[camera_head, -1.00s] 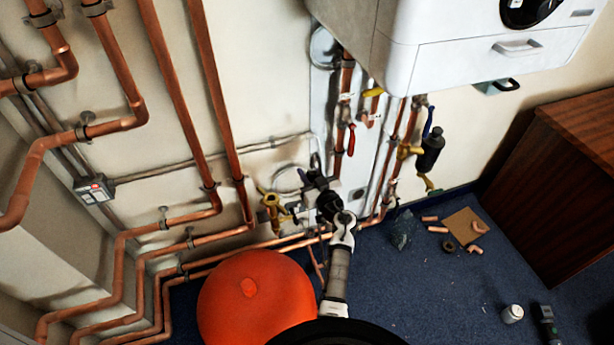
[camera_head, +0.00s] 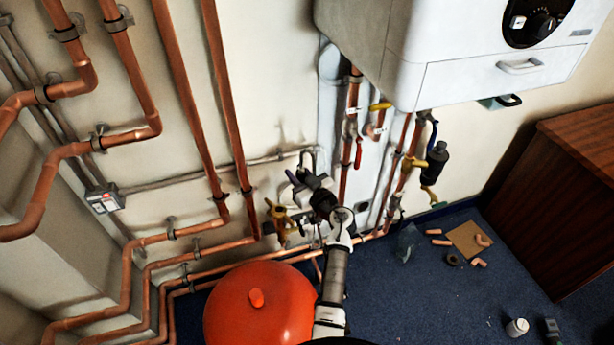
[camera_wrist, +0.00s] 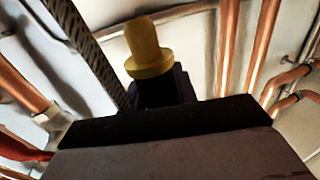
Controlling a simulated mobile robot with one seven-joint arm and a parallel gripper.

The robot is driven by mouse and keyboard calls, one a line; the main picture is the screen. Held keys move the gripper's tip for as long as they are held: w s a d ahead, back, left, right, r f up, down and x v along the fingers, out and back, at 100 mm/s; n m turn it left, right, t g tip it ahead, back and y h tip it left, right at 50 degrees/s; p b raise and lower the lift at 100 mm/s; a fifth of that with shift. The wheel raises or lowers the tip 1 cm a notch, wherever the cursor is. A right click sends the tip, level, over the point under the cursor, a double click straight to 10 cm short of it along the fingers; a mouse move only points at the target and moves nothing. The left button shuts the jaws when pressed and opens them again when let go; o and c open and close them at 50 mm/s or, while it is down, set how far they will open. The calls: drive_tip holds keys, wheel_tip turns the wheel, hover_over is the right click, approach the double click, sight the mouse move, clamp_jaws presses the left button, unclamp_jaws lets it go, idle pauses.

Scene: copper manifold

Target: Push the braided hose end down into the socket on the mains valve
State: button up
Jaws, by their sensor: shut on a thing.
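In the wrist view a brass fitting with a wide collar (camera_wrist: 148,55), which looks like the hose end, stands out from between the dark jaws of my gripper (camera_wrist: 165,90). My gripper is shut on it. A braided hose (camera_wrist: 88,45) runs diagonally beside it; where the two join is hidden. In the head view my gripper (camera_head: 303,182) is near the wall, just above and right of a brass valve (camera_head: 280,213), probably the mains valve. The held end is too small to make out there. I cannot see the socket's opening or tell whether the end touches it.
Copper pipes (camera_head: 190,110) run along the wall left of my gripper. An orange-red vessel (camera_head: 262,305) stands below, beside my arm. A white boiler (camera_head: 440,60) hangs at upper right. Copper offcuts (camera_head: 442,242) lie on the blue floor, with a wooden cabinet (camera_head: 570,200) at right.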

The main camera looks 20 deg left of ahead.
drive_tip(key=shift+s+a+f+n+g+y, duration=0.4)
drive_tip(key=shift+s+a+f, duration=0.25)
drive_tip(key=shift+a, duration=0.45)
drive_tip(key=shift+s+a+f+n+g+y, duration=0.35)
drive_tip(key=shift+s+a+f+g, duration=0.3)
drive_tip(key=shift+a, duration=0.45)
drive_tip(key=shift+s+a+f+n+g+y, duration=0.25)
drive_tip(key=shift+s+a+f+n+g, duration=0.15)
drive_tip(key=shift+s+a+f, duration=0.5)
drive_tip(key=shift+w+a+r, duration=0.1)
drive_tip(key=shift+w+a, duration=0.1)
drive_tip(key=shift+f+b, duration=0.6)
drive_tip(key=shift+f, duration=0.7)
drive_tip(key=shift+p, duration=0.55)
drive_tip(key=shift+f, duration=0.75)
drive_tip(key=o, duration=1.1)
